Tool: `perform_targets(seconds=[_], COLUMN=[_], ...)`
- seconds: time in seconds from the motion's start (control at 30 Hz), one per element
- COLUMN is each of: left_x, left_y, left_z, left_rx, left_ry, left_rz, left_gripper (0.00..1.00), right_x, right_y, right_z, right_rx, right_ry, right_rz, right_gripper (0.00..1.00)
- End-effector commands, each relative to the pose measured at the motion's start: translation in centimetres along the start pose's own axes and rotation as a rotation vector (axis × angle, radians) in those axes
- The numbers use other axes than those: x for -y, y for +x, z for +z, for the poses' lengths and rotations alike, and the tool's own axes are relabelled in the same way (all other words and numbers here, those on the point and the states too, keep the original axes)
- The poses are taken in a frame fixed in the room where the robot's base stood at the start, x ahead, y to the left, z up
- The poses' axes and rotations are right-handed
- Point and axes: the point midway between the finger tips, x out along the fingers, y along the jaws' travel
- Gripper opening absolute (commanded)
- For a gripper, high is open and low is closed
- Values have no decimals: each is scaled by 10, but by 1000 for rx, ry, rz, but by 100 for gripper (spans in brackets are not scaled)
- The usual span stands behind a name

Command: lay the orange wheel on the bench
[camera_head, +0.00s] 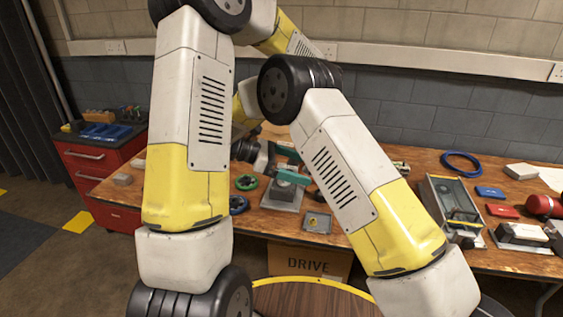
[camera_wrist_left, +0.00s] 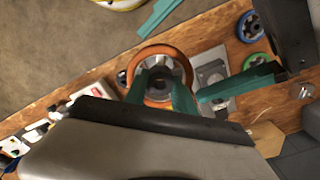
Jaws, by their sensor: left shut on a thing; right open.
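The orange wheel (camera_wrist_left: 184,57) shows in the left wrist view, with a pale metal hub. My left gripper (camera_wrist_left: 163,90) is shut on it, its teal fingers at the hub. The bench (camera_wrist_left: 100,79) lies beyond the wheel; I cannot tell how far below it is. In the head view I see neither the wheel nor my left gripper. My right gripper (camera_head: 302,165) is open over the bench (camera_head: 395,230), near a grey block on a metal plate (camera_head: 276,203). Its teal fingers also show right of the wheel in the left wrist view.
A green wheel (camera_head: 246,182) and a blue wheel (camera_head: 238,205) lie left of the plate. A small grey tray (camera_head: 318,223) lies at the front edge. A clear-lidded box (camera_head: 449,196), a blue ring (camera_head: 462,164) and small parts occupy the right side. A red cabinet (camera_head: 90,178) stands left.

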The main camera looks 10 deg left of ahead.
Motion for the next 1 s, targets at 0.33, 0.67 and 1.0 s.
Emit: perform_targets(seconds=[0.33, 0.67, 1.0], left_x=[0, 0, 0], left_y=[0, 0, 0], left_z=[0, 0, 0], left_rx=[-1, -1, -1], left_ry=[0, 0, 0], left_rz=[0, 0, -1], left_gripper=[0, 0, 43], right_x=[0, 0, 0], right_y=[31, 32, 32], right_z=[0, 0, 0], right_rx=[-1, -1, 0], right_ry=[1, 1, 1], right_rz=[0, 1, 0], right_gripper=[100, 88, 34])
